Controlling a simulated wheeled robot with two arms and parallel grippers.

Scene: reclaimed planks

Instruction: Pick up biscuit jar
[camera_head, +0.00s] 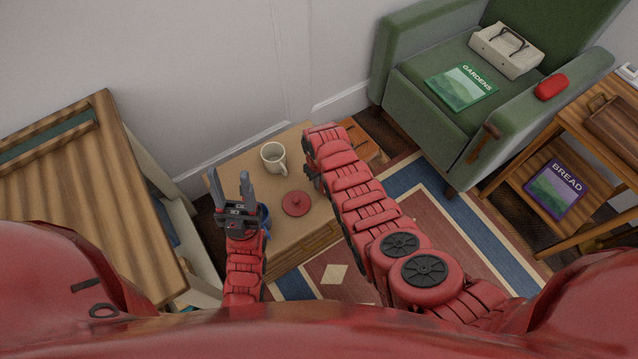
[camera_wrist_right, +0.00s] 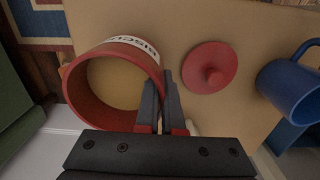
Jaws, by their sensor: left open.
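The biscuit jar (camera_wrist_right: 112,50) is a round red jar with a white label, its mouth open, in the right wrist view. My right gripper (camera_wrist_right: 165,85) has its fingers close together with the jar's wall between them. In the head view my right arm hides the jar and most of that gripper. The red lid (camera_wrist_right: 209,67) lies beside the jar on the small wooden table; it also shows in the head view (camera_head: 296,203). My left gripper (camera_head: 231,183) is open and empty above the table's left part.
A cream mug (camera_head: 274,157) stands at the back of the small table (camera_head: 290,238). A blue mug (camera_wrist_right: 290,84) stands beyond the lid, partly behind my left gripper in the head view. A green armchair (camera_head: 430,110) and a side table (camera_head: 590,110) are at right; a plank-topped desk (camera_head: 80,200) is at left.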

